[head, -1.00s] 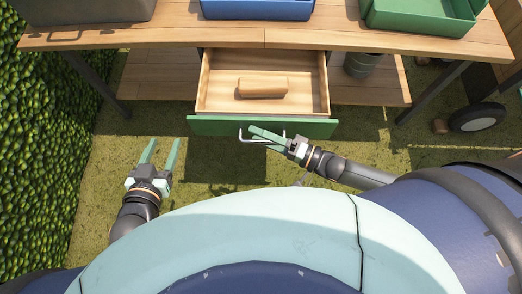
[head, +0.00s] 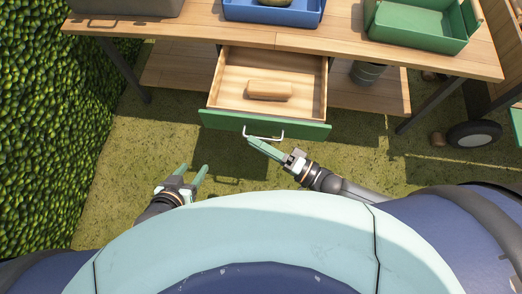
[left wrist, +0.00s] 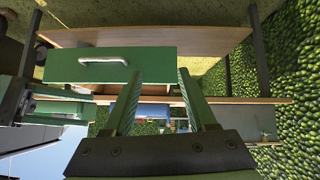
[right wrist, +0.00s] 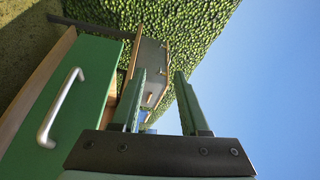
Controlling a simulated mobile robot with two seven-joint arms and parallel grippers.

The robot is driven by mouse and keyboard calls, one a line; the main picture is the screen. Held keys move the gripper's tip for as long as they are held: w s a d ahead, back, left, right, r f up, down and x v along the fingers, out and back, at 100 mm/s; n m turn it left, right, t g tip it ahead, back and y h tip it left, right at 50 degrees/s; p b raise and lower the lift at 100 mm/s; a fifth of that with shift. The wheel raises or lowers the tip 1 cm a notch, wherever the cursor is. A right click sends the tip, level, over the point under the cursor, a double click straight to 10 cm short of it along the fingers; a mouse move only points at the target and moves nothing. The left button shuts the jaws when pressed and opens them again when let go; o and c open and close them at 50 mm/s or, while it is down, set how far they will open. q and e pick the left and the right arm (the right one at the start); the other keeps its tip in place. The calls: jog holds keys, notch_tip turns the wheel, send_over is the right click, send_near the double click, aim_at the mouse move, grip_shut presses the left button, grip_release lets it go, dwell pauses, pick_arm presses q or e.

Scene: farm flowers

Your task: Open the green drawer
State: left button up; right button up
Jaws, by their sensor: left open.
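The green drawer (head: 225,120) is pulled out from under the wooden table, and its inside is visible. A small wooden block (head: 269,90) lies in it. Its silver handle (head: 270,138) is on the green front; it also shows in the left wrist view (left wrist: 103,60) and, empty, in the right wrist view (right wrist: 60,108). My right gripper (head: 252,142) is open, close beside the handle but not around it. My left gripper (head: 194,171) is open and empty, lower left of the drawer front.
The wooden table (head: 300,42) carries a blue tray (head: 273,13), a green tray (head: 420,30) and a grey container (head: 125,7). A leafy hedge (head: 50,120) borders the left. Grass in front of the drawer is clear.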

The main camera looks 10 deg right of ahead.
pick_arm(q)
jog(key=shift+s+r, duration=0.1)
jog(key=shift+s, duration=0.35)
pick_arm(e)
jog(key=shift+s+a+r, duration=0.15)
jog(key=shift+s+a, duration=0.15)
jog(key=shift+s, duration=0.45)
pick_arm(q)
jog(key=shift+w, duration=0.15)
